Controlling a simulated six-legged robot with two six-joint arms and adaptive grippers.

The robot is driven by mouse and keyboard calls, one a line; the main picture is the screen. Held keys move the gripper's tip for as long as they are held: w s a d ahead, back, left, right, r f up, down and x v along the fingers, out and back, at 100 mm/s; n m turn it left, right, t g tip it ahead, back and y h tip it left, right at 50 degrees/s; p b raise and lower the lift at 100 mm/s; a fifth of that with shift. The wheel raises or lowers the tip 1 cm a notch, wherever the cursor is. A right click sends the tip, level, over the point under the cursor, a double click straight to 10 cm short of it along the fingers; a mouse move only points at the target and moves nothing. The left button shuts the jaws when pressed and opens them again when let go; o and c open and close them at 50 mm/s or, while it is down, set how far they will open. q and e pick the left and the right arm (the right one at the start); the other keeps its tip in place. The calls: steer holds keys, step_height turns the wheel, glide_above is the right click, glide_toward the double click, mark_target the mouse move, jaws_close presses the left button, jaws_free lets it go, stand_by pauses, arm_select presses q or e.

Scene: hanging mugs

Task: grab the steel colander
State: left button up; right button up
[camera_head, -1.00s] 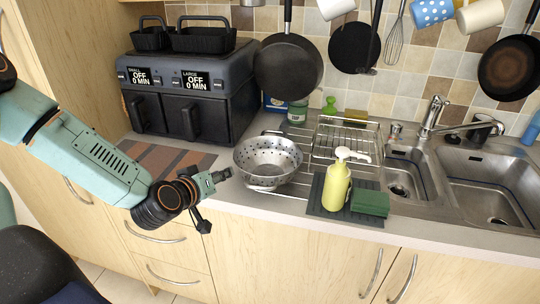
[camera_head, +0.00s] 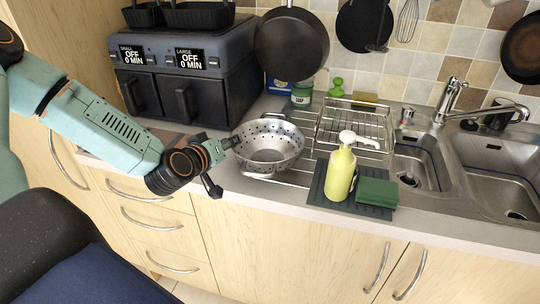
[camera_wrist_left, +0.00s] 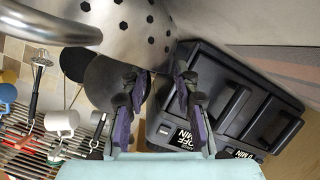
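My right gripper is not in view.
A yellow soap bottle (camera_head: 341,175) and green sponge (camera_head: 377,193) sit on a dark mat right of the colander. A black air fryer (camera_head: 187,75) stands behind left. The sink (camera_head: 489,178) is at right. A pan (camera_head: 291,45) hangs above.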

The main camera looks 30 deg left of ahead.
mark_target(236, 133)
arm_select(q)
steer(key=shift+w+a+f, duration=0.3)
steer(key=shift+a, duration=0.15)
steer(key=x, duration=0.1)
steer(key=b+x, duration=0.1)
steer(key=x, duration=0.1)
steer(key=b+x, duration=0.1)
steer(key=shift+w+d+r, duration=0.2)
steer(key=shift+w, duration=0.1)
steer(key=shift+w+a+b, duration=0.1)
steer(key=shift+w+b, duration=0.15)
steer(key=shift+b, duration=0.05)
steer(key=shift+w+a+f, duration=0.1)
steer(key=shift+a+f, duration=0.1)
steer(key=shift+a, duration=0.1)
steer(key=shift+d+r, duration=0.2)
steer(key=shift+d, duration=0.1)
steer(key=c, duration=0.4)
steer(key=shift+a+f, duration=0.15)
steer(key=shift+a, duration=0.1)
jaws_close()
steer(key=shift+d, duration=0.1)
